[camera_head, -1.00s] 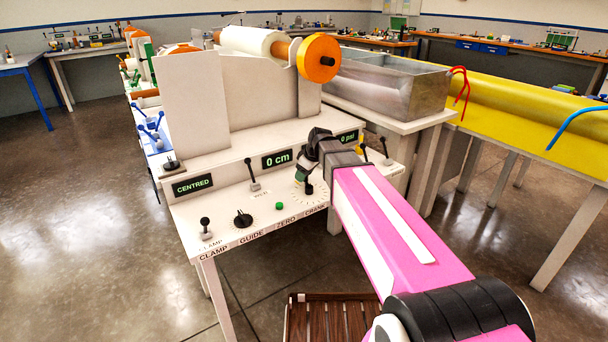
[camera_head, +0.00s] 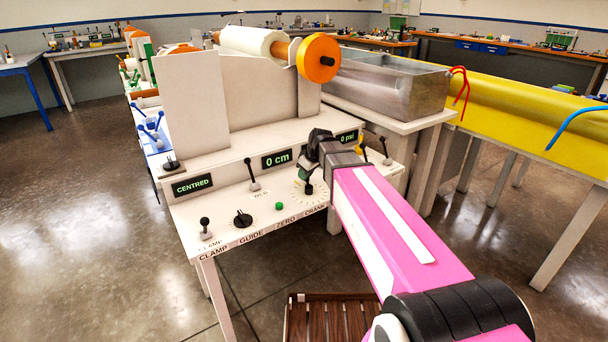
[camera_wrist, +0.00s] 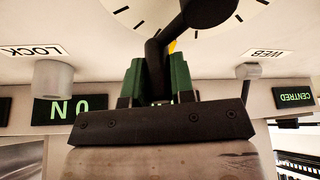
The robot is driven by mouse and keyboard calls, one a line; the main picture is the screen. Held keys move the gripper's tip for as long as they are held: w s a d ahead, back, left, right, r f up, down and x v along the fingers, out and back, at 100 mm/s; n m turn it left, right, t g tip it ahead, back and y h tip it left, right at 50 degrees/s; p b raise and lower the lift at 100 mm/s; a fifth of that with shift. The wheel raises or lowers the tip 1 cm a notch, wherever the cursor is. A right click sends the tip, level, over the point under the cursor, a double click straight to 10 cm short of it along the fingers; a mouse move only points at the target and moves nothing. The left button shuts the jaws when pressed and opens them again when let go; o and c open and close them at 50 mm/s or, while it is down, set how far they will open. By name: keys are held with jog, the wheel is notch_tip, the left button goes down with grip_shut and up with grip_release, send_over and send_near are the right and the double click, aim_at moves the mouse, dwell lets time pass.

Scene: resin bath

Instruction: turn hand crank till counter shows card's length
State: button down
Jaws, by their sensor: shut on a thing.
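The hand crank sits on the white machine's sloped front panel, above the CRANK label. Its black arm and hub (camera_wrist: 205,12) show in the wrist view over a white dial with black tick marks. In the head view the dial (camera_head: 311,201) is partly hidden by my gripper (camera_head: 304,178). In the wrist view my gripper (camera_wrist: 157,82) has its green finger pads shut on the upright black crank handle (camera_wrist: 155,55). The counter (camera_head: 277,159) reads 0 cm in green. I cannot make out a card with a length.
Left of the crank are the green zero button (camera_head: 279,206), the black guide knob (camera_head: 242,218), the clamp lever (camera_head: 205,228) and the web lever (camera_head: 253,176). A display (camera_head: 193,185) reads CENTRED. A roll with an orange end disc (camera_head: 318,58) lies above. A slatted wooden surface is below.

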jog(key=d+m, duration=0.1)
jog(key=d+m+h, duration=0.1)
jog(key=m, duration=0.1)
jog(key=shift+m+t, duration=0.3)
jog(key=shift+t, duration=0.1)
jog(key=m, duration=0.1)
jog(key=d+m+h, duration=0.1)
jog(key=m, duration=0.1)
jog(key=shift+s+d+m+t, duration=0.25)
jog(key=shift+d+m+t, duration=0.05)
jog(key=shift+d, duration=0.1)
jog(key=m, duration=0.1)
jog(key=s+d+m+h, duration=0.1)
jog(key=m, duration=0.1)
jog(key=shift+d+h, duration=0.25)
jog(key=shift+h, duration=0.05)
jog(key=shift+s+d+m+h, duration=0.25)
jog(key=shift+s+m+h, duration=0.05)
jog(key=shift+m, duration=0.55)
jog(key=shift+s+d+m+h, duration=0.25)
jog(key=shift+m+h, duration=0.05)
jog(key=shift+m, duration=0.55)
jog(key=c, duration=1)
grip_release()
jog(key=shift+o, duration=0.2)
